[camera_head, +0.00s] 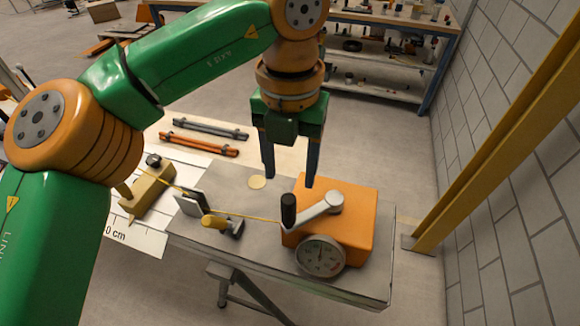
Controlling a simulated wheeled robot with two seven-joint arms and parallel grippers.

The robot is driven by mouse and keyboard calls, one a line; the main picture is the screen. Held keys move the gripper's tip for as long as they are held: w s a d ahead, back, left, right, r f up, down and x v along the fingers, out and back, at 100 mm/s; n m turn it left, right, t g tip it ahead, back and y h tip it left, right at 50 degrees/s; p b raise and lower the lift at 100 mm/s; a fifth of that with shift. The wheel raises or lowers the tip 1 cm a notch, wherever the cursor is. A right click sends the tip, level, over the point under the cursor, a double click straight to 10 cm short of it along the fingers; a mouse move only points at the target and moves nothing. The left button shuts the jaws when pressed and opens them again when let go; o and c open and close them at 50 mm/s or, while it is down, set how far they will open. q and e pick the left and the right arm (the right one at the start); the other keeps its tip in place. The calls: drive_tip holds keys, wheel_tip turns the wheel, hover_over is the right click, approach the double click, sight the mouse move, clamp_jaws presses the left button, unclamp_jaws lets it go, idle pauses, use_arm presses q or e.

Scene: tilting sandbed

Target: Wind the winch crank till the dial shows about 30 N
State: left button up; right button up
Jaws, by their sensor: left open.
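An orange winch box (350,215) stands on the right part of a grey table. Its crank (322,207) is a light grey arm on top with an upright black handle (288,210) at its left end. A round dial (320,257) is on the front of the box; its marks are too small to read. A yellow cord (250,217) runs left from the box. My left gripper (289,180) points down, open and empty, its fingers above and behind the crank handle, apart from it. My right gripper does not show.
A yellow-handled clamp (217,223) and a grey plate (191,203) stand left of the winch. A tan block (148,192) sits on a white scale sheet (138,240). A yellow post (505,135) and block wall (490,190) are at right.

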sight(287, 207)
use_arm(q)
drive_tip(key=s+f, duration=0.3)
drive_tip(key=f, duration=0.1)
drive_tip(key=shift+s+a+f+p, duration=0.15)
drive_tip(key=shift+s+f+p, duration=0.25)
drive_tip(key=shift+w+f, duration=0.45)
drive_tip(key=shift+f, duration=0.2)
drive_tip(key=shift+w+f, duration=0.1)
drive_tip(key=shift+w, duration=0.2)
drive_tip(key=shift+c, duration=0.3)
drive_tip(key=shift+s, duration=0.2)
clamp_jaws()
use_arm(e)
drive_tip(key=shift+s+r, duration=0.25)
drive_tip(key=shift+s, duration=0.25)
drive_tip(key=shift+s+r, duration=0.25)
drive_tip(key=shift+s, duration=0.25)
